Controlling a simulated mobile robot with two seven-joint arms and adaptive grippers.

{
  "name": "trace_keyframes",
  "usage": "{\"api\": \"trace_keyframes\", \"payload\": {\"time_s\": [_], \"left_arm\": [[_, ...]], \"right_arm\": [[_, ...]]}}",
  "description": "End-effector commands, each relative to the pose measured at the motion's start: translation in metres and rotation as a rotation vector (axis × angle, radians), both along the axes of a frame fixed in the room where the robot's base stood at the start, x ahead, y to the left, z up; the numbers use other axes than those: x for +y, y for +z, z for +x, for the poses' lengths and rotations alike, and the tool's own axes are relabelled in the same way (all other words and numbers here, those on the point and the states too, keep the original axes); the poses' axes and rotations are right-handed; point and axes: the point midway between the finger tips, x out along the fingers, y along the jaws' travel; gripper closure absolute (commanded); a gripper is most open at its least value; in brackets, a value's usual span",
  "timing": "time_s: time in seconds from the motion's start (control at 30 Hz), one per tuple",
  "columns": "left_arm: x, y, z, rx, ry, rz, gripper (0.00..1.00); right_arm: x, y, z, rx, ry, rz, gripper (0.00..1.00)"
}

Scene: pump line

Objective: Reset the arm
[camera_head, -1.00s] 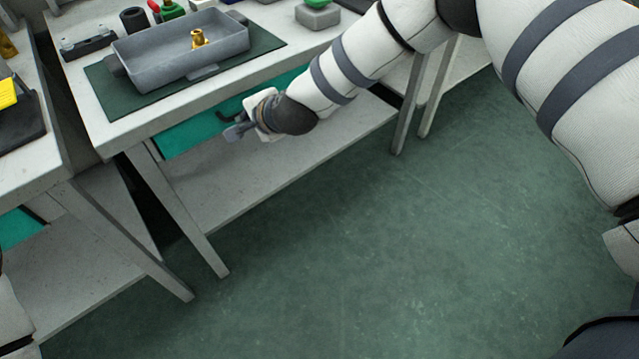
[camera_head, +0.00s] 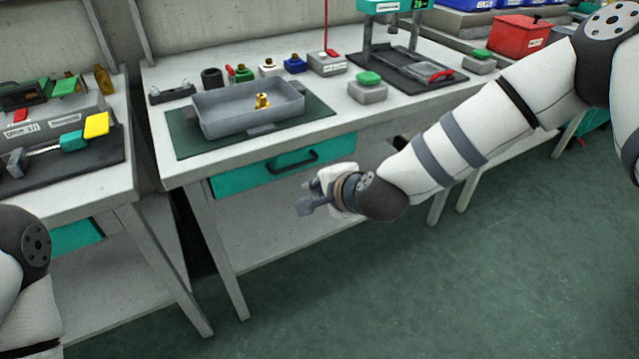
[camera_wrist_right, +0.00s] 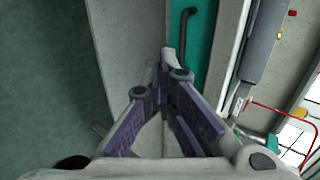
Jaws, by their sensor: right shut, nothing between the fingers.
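My right gripper (camera_head: 312,196) is in front of the middle workbench, beside the teal drawer (camera_head: 280,166) and below the tabletop. It is shut and empty. In the right wrist view its fingers (camera_wrist_right: 163,75) meet, with the drawer's dark handle (camera_wrist_right: 185,35) beyond them. I cannot tell the exact gap between the gripper and the drawer front. My left arm (camera_head: 25,270) shows at the lower left edge, but its gripper is outside the view.
A grey tray (camera_head: 225,122) holding a brass fitting (camera_head: 262,101) sits on a dark green mat (camera_head: 186,148) on the bench. A green-topped grey block (camera_head: 368,92) stands to its right. A second bench (camera_head: 60,200) is at left. The floor (camera_head: 480,270) at lower right is clear.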

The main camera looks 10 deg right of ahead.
Motion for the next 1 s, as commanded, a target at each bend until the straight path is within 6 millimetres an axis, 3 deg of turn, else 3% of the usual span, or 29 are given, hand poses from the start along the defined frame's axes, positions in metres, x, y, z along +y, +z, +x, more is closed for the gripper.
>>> {"api": "trace_keyframes", "payload": {"time_s": [0.17, 0.27, 0.37, 0.5, 0.6, 0.7, 0.83, 0.9, 1.0], "left_arm": [[0.000, 0.000, 0.000, -0.001, 0.000, 0.000, 0.56], [0.000, 0.002, 0.002, -0.007, 0.001, 0.000, 0.56], [0.000, 0.006, 0.006, -0.021, 0.001, 0.000, 0.56], [0.000, 0.013, 0.013, -0.043, 0.001, 0.000, 0.56], [0.000, 0.018, 0.017, -0.060, 0.002, 0.000, 0.56], [0.000, 0.021, 0.021, -0.074, 0.002, -0.001, 0.56], [0.000, 0.024, 0.024, -0.084, 0.002, 0.000, 0.56], [0.000, 0.025, 0.025, -0.086, 0.002, 0.000, 0.56], [0.000, 0.025, 0.024, -0.085, 0.002, 0.000, 0.56]], "right_arm": [[-0.001, -0.002, -0.005, 0.007, 0.005, -0.005, 1.00], [0.003, -0.028, -0.032, 0.061, 0.073, -0.067, 1.00], [0.002, -0.081, -0.099, 0.180, 0.241, -0.207, 1.00], [-0.017, -0.143, -0.223, 0.379, 0.551, -0.409, 1.00], [-0.043, -0.165, -0.315, 0.523, 0.788, -0.522, 1.00], [-0.072, -0.168, -0.393, 0.647, 1.003, -0.595, 1.00], [-0.100, -0.158, -0.457, 0.753, 1.194, -0.636, 1.00], [-0.107, -0.154, -0.473, 0.779, 1.248, -0.644, 1.00], [-0.111, -0.152, -0.481, 0.792, 1.273, -0.646, 1.00]]}}
